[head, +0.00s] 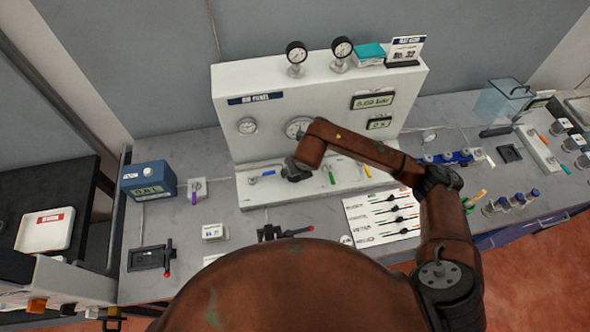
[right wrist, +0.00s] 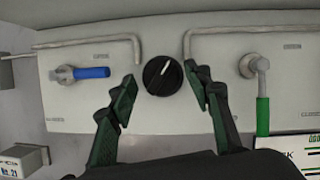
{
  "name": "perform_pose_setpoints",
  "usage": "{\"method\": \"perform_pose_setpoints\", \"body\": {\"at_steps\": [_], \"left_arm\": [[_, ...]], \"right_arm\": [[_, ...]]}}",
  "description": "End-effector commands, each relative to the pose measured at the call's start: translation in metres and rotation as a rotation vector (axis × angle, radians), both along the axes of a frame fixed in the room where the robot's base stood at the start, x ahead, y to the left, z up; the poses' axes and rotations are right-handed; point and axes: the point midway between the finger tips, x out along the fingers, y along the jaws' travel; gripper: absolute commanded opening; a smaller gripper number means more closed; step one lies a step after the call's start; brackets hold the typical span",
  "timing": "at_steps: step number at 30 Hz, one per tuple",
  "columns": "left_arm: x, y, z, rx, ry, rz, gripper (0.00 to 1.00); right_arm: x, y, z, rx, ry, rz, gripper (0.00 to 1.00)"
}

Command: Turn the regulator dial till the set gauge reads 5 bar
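The regulator dial (right wrist: 163,75) is a round black knob with a white pointer line in the right wrist view, its line tilted slightly. My right gripper (right wrist: 160,88) is open, with one green-padded finger on each side of the dial and visible gaps between. In the head view my right gripper (head: 297,172) hides the dial at the white panel (head: 330,85). A large round gauge (head: 298,127) and a small one (head: 247,126) are on the panel face; I cannot read either. No label shows which is the set gauge. My left gripper is out of view.
A blue-handled valve (right wrist: 92,72) is left of the dial and a green-handled valve (right wrist: 262,115) right. Grey pipes (right wrist: 90,43) run above. Two more gauges (head: 342,48) top the panel near a digital display (head: 373,101). A red-tipped lever (head: 310,229) stands in front.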

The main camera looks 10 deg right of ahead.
Motion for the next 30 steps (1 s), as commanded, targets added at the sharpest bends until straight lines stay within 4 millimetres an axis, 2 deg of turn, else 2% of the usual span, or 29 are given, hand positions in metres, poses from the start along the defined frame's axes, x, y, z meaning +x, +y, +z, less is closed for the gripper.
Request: {"method": "perform_pose_setpoints", "body": {"at_steps": [11,17,24,30], "left_arm": [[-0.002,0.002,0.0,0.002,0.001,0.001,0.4],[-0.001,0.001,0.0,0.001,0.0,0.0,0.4],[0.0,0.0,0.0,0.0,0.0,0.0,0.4],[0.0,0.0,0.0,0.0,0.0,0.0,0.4]], "right_arm": [[-0.001,0.0,0.004,0.0,-0.002,0.0,0.5],[-0.011,-0.003,0.032,-0.002,-0.005,0.002,0.5],[-0.03,-0.006,0.078,0.0,-0.003,0.002,0.5],[-0.041,-0.008,0.103,0.0,-0.002,0.001,0.5]]}}
